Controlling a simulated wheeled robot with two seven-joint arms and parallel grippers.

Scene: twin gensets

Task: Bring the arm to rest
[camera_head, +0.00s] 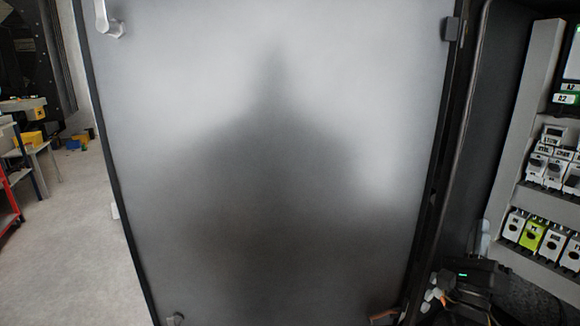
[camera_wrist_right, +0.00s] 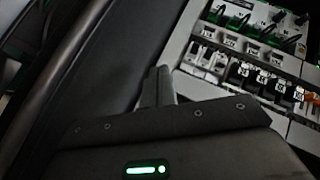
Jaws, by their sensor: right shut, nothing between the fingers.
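My right gripper (camera_head: 484,238) is at the lower right of the head view, with its fingers pointing up. It is shut and holds nothing. In the right wrist view its fingers (camera_wrist_right: 158,86) are together, in front of the dark inner wall and beside the device rows. No contact with the devices can be made out. My left gripper is in neither view.
A large grey cabinet door (camera_head: 270,150) with a handle (camera_head: 108,20) fills the middle. At right, the open cabinet holds rows of breakers (camera_head: 545,165), one yellow-green (camera_head: 531,235). Open floor (camera_head: 75,230) and a worktable (camera_head: 30,150) lie at left.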

